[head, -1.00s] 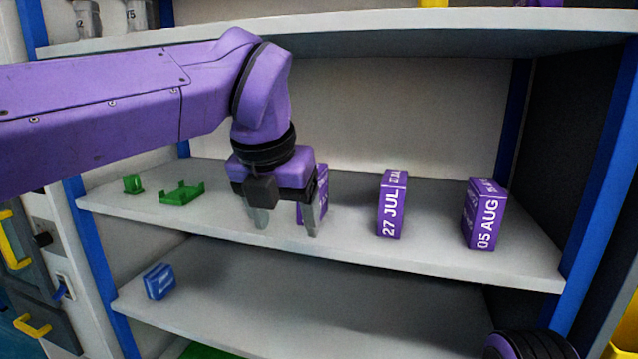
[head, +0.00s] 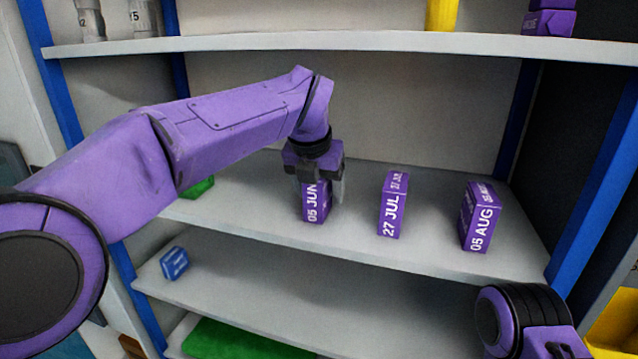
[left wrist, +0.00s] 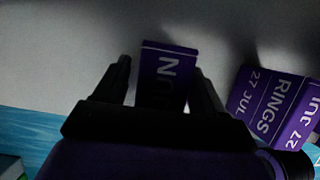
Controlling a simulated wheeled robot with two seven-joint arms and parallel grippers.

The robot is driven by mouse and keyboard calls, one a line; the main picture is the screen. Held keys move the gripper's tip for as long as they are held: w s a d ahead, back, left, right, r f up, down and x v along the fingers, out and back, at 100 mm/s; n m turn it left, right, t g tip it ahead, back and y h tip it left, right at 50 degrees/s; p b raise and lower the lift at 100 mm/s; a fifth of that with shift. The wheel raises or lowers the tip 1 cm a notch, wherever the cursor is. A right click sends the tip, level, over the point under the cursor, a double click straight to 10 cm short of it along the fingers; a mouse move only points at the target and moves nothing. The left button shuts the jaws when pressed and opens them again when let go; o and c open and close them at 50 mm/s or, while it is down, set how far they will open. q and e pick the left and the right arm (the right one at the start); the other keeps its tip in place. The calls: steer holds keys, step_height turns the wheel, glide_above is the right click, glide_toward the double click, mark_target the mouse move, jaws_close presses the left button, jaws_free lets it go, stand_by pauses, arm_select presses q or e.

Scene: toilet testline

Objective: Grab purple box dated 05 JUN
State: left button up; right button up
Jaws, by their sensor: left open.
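The purple box dated 05 JUN (head: 314,206) stands upright on the middle shelf, left of two other purple boxes. My left gripper (head: 321,190) is open over it from above, with its fingers on either side. In the left wrist view the box (left wrist: 168,68) shows between the two open fingers (left wrist: 160,85), with part of its lettering visible and its lower part hidden by the gripper. I cannot tell whether a finger touches it. At the lower right of the head view a purple and black part of my other arm shows, without its gripper.
A box dated 27 JUL (head: 392,207) stands close to the right; it also shows in the wrist view (left wrist: 272,103). A box dated 05 AUG (head: 480,218) stands further right. The upper shelf (head: 350,43) is overhead. A blue item (head: 174,263) lies on the shelf below.

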arm_select(q)
steer(key=shift+a, duration=0.1)
steer(key=c, duration=1.1)
steer(key=shift+c, duration=0.2)
steer(key=shift+r, duration=0.15)
